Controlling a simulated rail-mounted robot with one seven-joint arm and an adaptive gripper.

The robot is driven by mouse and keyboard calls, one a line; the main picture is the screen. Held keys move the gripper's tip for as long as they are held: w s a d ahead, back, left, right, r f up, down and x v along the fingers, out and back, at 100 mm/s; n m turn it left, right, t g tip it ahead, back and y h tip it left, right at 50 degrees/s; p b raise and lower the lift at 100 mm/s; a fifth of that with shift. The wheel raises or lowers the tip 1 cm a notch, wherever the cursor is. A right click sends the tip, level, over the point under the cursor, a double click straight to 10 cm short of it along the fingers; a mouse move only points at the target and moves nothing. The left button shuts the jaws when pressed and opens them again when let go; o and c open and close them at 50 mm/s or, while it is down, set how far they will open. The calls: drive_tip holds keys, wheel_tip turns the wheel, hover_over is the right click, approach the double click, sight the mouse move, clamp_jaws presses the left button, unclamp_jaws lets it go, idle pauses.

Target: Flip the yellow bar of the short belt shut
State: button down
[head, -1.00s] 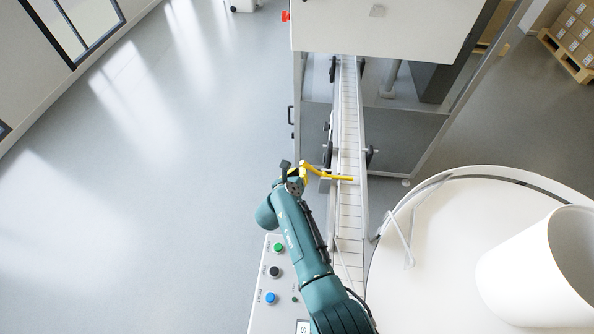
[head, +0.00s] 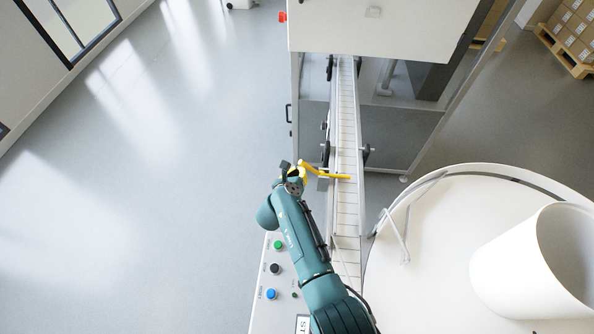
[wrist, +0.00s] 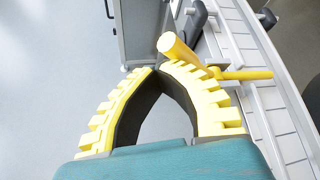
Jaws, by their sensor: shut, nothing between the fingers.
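The short belt (head: 347,120) is a narrow pale slatted conveyor running from the machine housing toward me. Its yellow bar (head: 338,177) reaches from the belt's left side out over the slats. In the wrist view the yellow bar (wrist: 247,75) lies over the slats, and a thick yellow handle (wrist: 182,52) rises at its near end. My gripper (wrist: 158,70) is shut and empty, its yellow ribbed fingers meeting at the tips. The tips are just left of the handle in the wrist view; I cannot tell whether they touch it. In the head view my wrist hides most of the gripper.
A control box with green (head: 278,245), black and blue buttons stands beside my arm. A large white round table (head: 440,290) with a white drum (head: 515,265) is at right. The machine housing (head: 370,25) is at the belt's far end. Open floor (head: 180,200) lies left.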

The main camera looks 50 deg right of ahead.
drive_tip(key=s+a+r+p, duration=0.3)
drive_tip(key=s+p, duration=0.4)
drive_tip(key=p, duration=0.4)
drive_tip(key=shift+s+a+r, duration=0.2)
drive_tip(key=shift+s+a, duration=0.15)
drive_tip(key=shift+a, duration=0.4)
